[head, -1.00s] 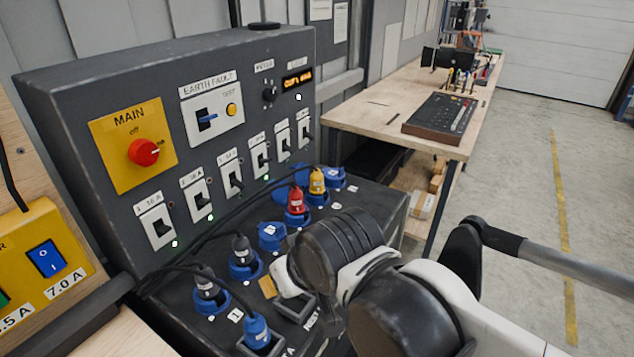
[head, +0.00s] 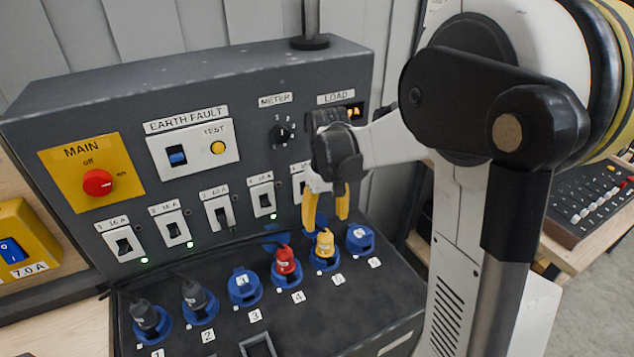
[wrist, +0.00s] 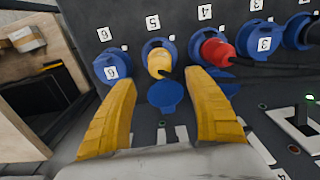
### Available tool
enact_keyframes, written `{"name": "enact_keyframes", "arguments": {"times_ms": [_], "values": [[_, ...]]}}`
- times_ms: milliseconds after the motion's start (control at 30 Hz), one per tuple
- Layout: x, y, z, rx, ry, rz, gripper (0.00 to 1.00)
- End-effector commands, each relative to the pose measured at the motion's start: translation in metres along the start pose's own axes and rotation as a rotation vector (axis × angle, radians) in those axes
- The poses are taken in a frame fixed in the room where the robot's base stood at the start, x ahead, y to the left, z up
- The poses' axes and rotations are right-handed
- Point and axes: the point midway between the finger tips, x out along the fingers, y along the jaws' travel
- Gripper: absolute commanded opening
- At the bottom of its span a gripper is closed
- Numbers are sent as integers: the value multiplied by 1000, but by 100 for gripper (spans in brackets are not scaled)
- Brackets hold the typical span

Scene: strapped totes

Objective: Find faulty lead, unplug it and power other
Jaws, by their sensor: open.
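My gripper (head: 326,222) is open and points down over the yellow plug (head: 325,243), which sits in socket 5. In the wrist view, the yellow plug (wrist: 159,62) shows between the open fingertips (wrist: 160,80); contact cannot be told. A red plug (head: 286,262) sits in socket 4. Dark plugs sit in socket 1 (head: 146,314) and socket 2 (head: 194,295). Socket 3 (head: 244,286) and socket 6 (head: 360,238) have closed blue lids. Green lamps show by breaker 1 (head: 124,245), breaker 2 (head: 172,229) and breaker 4 (head: 263,198). The load display (head: 354,112) is partly hidden.
The panel carries a red main knob (head: 97,183), an earth fault switch (head: 177,156), a yellow test button (head: 218,148) and a meter knob (head: 282,134). A grey recess (head: 257,345) lies in front of the sockets. A yellow box (head: 25,240) stands at the left.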

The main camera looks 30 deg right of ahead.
Motion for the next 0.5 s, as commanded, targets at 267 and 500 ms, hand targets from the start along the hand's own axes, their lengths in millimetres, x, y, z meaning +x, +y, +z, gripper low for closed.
{"name": "enact_keyframes", "arguments": {"times_ms": [267, 500], "values": [[28, 3, -2, 0, -13, -3, 62], [75, 3, -2, 0, -12, -2, 62]]}}
